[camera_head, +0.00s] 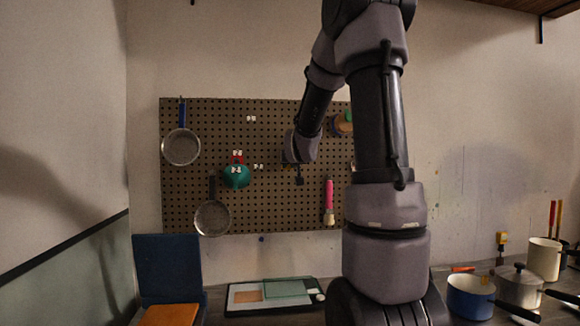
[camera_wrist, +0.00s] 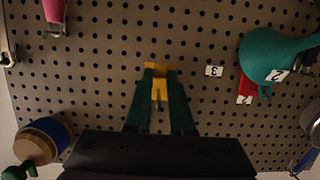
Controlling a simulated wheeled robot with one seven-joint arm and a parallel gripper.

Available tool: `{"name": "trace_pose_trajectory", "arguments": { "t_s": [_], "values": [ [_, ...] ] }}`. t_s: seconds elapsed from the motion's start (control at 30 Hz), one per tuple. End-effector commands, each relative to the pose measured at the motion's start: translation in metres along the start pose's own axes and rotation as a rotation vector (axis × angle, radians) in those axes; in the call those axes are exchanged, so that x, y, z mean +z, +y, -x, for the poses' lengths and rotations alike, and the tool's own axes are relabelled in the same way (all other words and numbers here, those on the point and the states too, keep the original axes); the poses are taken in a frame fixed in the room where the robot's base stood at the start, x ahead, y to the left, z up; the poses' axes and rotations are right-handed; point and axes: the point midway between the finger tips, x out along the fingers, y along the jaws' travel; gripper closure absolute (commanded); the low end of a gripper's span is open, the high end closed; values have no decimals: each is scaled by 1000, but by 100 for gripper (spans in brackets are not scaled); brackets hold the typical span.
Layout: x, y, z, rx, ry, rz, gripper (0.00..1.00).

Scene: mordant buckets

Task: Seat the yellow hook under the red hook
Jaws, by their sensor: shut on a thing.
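The yellow hook (camera_wrist: 158,84) is between the green fingertips of my gripper (camera_wrist: 160,92) in the wrist view, in front of the pegboard. I cannot tell whether it touches the board. The red hook (camera_wrist: 246,88) is to its right there, partly covered by a teal funnel (camera_wrist: 268,58). In the head view the red hook (camera_head: 238,156) shows just above the teal funnel (camera_head: 237,178), left of my wrist. My arm hides the yellow hook in the head view.
The brown pegboard (camera_head: 275,215) also holds two pans (camera_head: 181,148) (camera_head: 212,218) and a pink-handled brush (camera_head: 329,198). A round brown-and-blue item (camera_wrist: 42,140) is at lower left in the wrist view. A small white label marked 3 (camera_wrist: 214,71) sits between the hooks. Pots (camera_head: 470,297) stand on the counter.

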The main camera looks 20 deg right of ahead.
Motion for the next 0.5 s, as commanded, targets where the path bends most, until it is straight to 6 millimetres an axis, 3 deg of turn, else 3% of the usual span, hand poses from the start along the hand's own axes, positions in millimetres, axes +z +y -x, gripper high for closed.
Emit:
{"name": "trace_pose_trajectory", "arguments": {
  "t_s": [0.2, 0.5],
  "values": [
    [-6, 0, -17, 0, 1, 0, 100],
    [-8, 0, -26, 0, 0, 0, 100]
  ]
}}
